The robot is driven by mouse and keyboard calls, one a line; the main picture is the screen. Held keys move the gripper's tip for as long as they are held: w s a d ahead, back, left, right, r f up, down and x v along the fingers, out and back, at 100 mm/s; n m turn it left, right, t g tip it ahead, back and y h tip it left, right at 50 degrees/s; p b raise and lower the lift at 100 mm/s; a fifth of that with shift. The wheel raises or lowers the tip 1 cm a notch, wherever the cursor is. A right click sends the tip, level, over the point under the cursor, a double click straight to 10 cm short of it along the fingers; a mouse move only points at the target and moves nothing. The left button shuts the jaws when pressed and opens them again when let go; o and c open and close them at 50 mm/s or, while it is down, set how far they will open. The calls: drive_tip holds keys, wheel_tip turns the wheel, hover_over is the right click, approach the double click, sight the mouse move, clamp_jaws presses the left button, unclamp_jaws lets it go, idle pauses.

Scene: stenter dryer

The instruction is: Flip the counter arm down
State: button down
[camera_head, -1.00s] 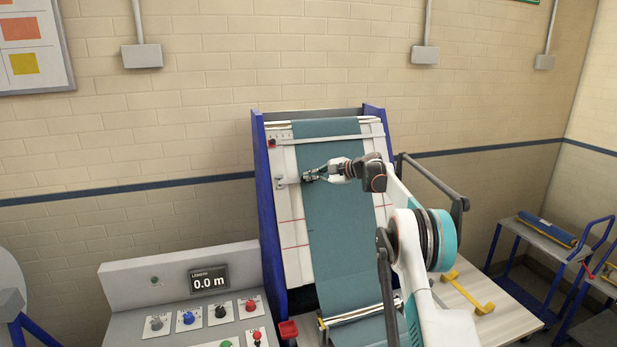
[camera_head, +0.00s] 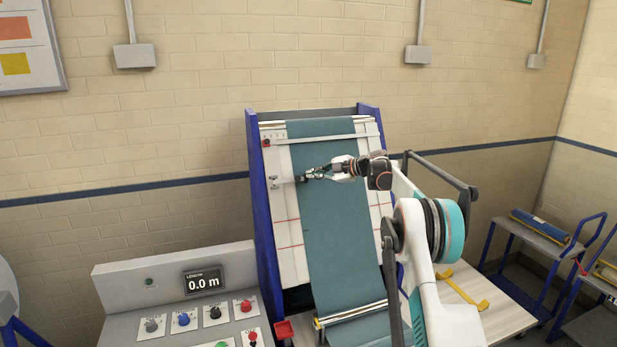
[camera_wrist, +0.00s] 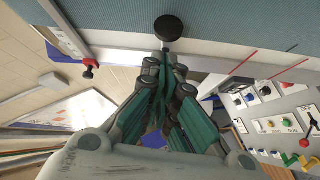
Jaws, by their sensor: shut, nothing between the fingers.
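The counter arm (camera_head: 284,184) is a short metal lever at the left edge of the sloping white board, reaching right towards the teal fabric (camera_head: 334,225). A round black wheel (camera_wrist: 168,26) shows against the fabric in the wrist view, just beyond my fingertips. It appears to be the free end of the arm. My gripper (camera_head: 300,179) is shut and empty. Its fingertips also show in the wrist view (camera_wrist: 165,60), close to the wheel; I cannot tell whether they touch. The fingers hide part of the lever.
A white crossbar (camera_head: 322,139) spans the board above my gripper. A blue side frame (camera_head: 263,215) edges the board on the left. A control console (camera_head: 170,290) with knobs and a display reading 0.0 m stands at lower left. Trolleys (camera_head: 545,235) stand at right.

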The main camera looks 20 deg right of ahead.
drive_tip(key=v, duration=0.8)
drive_tip(key=shift+s, duration=0.2)
drive_tip(key=shift+r, duration=0.1)
